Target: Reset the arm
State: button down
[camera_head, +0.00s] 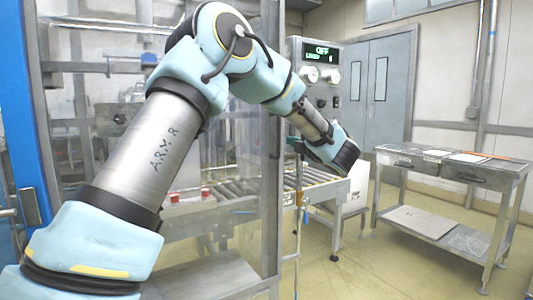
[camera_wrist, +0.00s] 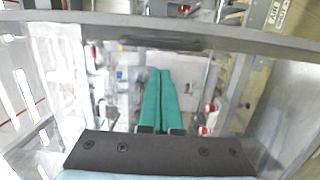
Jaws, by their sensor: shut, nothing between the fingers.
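My arm reaches up from the lower left of the head view, bends at the top and comes down to the right. My gripper (camera_wrist: 160,75) shows in the wrist view as two long green fingers lying side by side, shut with nothing between them. In the head view only a small green part of my gripper (camera_head: 296,145) shows, left of the dark wrist end, in front of the conveyor area. The fingers do not visibly touch anything.
A roller conveyor (camera_head: 235,190) runs behind my arm, with red-capped items (camera_head: 174,198) near its left part. A control panel (camera_head: 317,75) reads OFF. A metal table (camera_head: 455,165) with papers stands at right. A blue post (camera_head: 22,110) is close at left. Open floor lies between conveyor and table.

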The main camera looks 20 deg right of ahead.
jog(key=w+a+f+m+g+h+p, duration=0.1)
jog(key=a+f+m+g+h+p, duration=0.35)
jog(key=a+m, duration=1.15)
jog(key=s+a+f+m+g+y, duration=0.1)
jog(key=s+a+f+g, duration=0.3)
jog(key=s+a, duration=0.3)
jog(key=s+a+f+m+g+y, duration=0.1)
jog(key=s+a+f+g, duration=0.3)
jog(key=s+a, duration=0.4)
jog(key=s+a+f+m+g+y+p, duration=0.1)
jog(key=s+a+f+g, duration=0.3)
jog(key=s+a, duration=0.3)
jog(key=a, duration=0.4)
jog(key=shift+s+a+m, duration=0.35)
jog(key=shift+s+m, duration=0.05)
